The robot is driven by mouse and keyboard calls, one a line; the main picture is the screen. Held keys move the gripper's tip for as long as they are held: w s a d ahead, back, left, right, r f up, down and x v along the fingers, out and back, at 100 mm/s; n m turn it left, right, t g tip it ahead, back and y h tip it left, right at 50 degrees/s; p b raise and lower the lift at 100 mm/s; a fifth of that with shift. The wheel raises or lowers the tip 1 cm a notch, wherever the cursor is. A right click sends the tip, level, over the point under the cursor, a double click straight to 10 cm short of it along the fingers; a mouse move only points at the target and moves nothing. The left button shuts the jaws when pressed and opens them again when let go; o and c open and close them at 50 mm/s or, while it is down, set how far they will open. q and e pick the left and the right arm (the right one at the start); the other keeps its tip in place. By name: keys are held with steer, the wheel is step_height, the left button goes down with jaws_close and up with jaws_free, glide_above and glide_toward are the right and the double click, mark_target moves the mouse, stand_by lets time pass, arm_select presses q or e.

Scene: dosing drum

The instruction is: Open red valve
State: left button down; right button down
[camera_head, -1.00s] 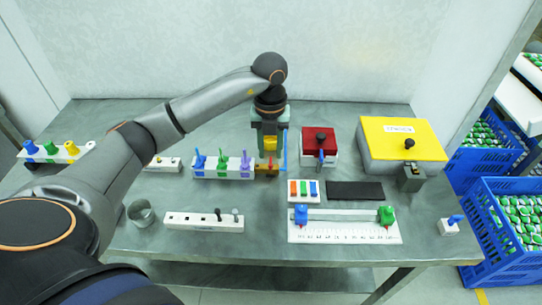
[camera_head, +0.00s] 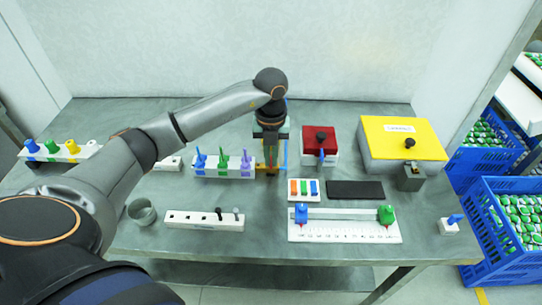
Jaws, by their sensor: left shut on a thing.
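A white valve block (camera_head: 210,173) stands in the middle of the table with blue (camera_head: 199,160), green (camera_head: 223,159) and purple (camera_head: 246,161) valves in a row. At its right end is the red valve (camera_head: 268,170), mostly hidden by my left gripper. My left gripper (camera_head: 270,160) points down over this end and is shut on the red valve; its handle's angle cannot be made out. My right gripper is not in view.
A red-topped box (camera_head: 319,138) and a yellow-lidded box (camera_head: 402,133) stand to the right. A ruler slide (camera_head: 345,230), a white socket strip (camera_head: 190,221) and a metal cup (camera_head: 141,212) are in front. Blue crates (camera_head: 510,230) stand right of the table.

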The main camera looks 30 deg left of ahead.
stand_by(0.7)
arm_select(q)
steer(key=m+b, duration=0.1)
steer(key=m, duration=0.2)
steer(key=shift+a+m, duration=0.1)
steer(key=shift+m, duration=0.3)
steer(key=m+b, duration=0.2)
steer(key=m, duration=0.2)
steer(key=shift+m, duration=0.3)
steer(key=m+b, duration=0.1)
steer(key=m, duration=0.3)
steer(key=shift+a, duration=0.1)
steer(key=m+b, duration=0.1)
steer(key=m, duration=0.3)
steer(key=shift+w+m, duration=0.1)
steer(key=shift+m, duration=0.5)
steer(key=shift+b, duration=0.3)
steer(key=shift+r, duration=0.1)
steer(key=c, duration=1)
jaws_free()
